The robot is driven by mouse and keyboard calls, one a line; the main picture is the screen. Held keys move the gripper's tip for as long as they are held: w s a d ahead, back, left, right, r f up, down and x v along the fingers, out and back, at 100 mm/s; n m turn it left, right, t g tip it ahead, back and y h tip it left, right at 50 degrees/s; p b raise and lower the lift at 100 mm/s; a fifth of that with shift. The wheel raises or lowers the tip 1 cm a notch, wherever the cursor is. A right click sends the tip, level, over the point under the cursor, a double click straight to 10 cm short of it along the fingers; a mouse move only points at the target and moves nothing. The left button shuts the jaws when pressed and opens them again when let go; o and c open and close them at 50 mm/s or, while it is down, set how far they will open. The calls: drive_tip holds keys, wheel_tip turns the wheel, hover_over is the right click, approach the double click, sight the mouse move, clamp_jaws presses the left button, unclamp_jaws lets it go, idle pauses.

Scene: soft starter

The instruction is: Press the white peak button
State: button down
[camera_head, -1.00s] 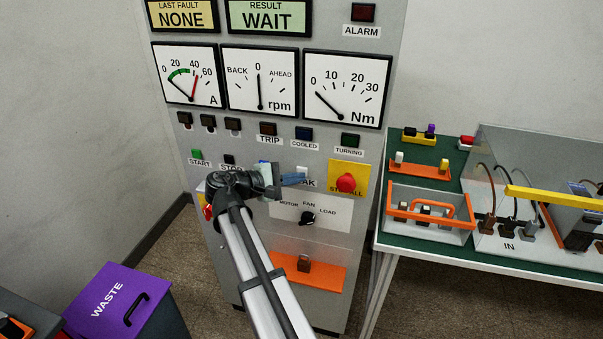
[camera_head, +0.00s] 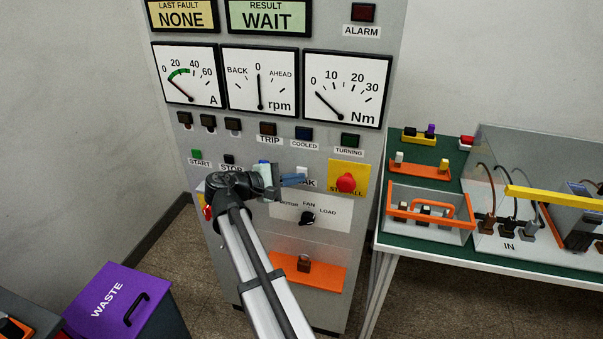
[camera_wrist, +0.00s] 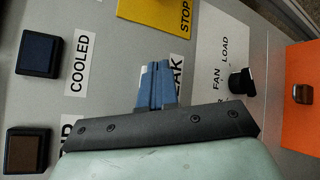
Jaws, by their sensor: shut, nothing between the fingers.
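In the wrist view a small white piece of the button (camera_wrist: 143,76) shows beside the blue fingers. My gripper (camera_head: 304,180) is shut and empty, with its blue fingertips (camera_wrist: 156,68) pointing at the panel right by the button. The fingers hide part of the button and label, so I cannot tell whether they touch.
A red stop button (camera_head: 346,183) on a yellow plate is close to the right of my fingertips. Below are a black selector knob (camera_head: 307,218) and an orange plate (camera_head: 320,272). The green start button (camera_head: 196,154) is left. A green-topped table (camera_head: 420,255) stands right.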

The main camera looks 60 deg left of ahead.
drive_tip(key=shift+s+d, duration=0.35)
drive_tip(key=shift+s+d, duration=1.75)
drive_tip(key=shift+d, duration=0.05)
drive_tip(key=shift+m, duration=0.3)
